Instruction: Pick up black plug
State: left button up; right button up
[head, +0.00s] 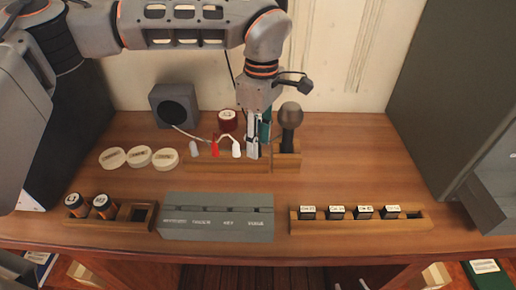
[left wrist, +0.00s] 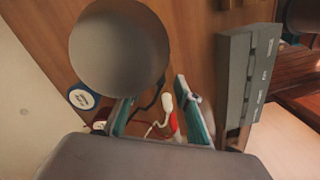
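My left gripper (head: 258,150) points down over the right part of a wooden rack (head: 228,165) in the head view. In the left wrist view its two teal-lined fingers (left wrist: 155,100) stand apart, so it is open. A white plug (head: 236,149), a red plug (head: 214,147) and a light grey plug (head: 194,149) stand left of the gripper. The white plug (left wrist: 167,103) and red plug (left wrist: 174,124) show between the fingers in the wrist view. I cannot make out a black plug clearly; the gripper hides part of the rack. My right gripper is out of view.
A dark round-headed object (head: 290,120) stands close right of the gripper. A grey speaker-like box (head: 175,105) and a dark red cylinder (head: 228,122) are behind. A grey labelled box (head: 218,222) and a rack of black blocks (head: 358,225) line the front. The table's right is clear.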

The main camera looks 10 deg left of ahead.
pick_arm(q)
jog(key=shift+f, duration=0.6)
jog(key=c, duration=0.9)
jog(key=shift+c, duration=0.2)
pick_arm(e)
jog(key=shift+w+r, duration=0.25)
jog(key=shift+f, duration=0.1)
pick_arm(q)
jog(key=shift+r, duration=0.1)
jog(key=shift+r, duration=0.65)
notch_tip(320, 180, up, 19)
jog(key=shift+f+p, duration=0.2)
jog(key=shift+p, duration=0.25)
pick_arm(e)
jog(key=shift+r, duration=0.6)
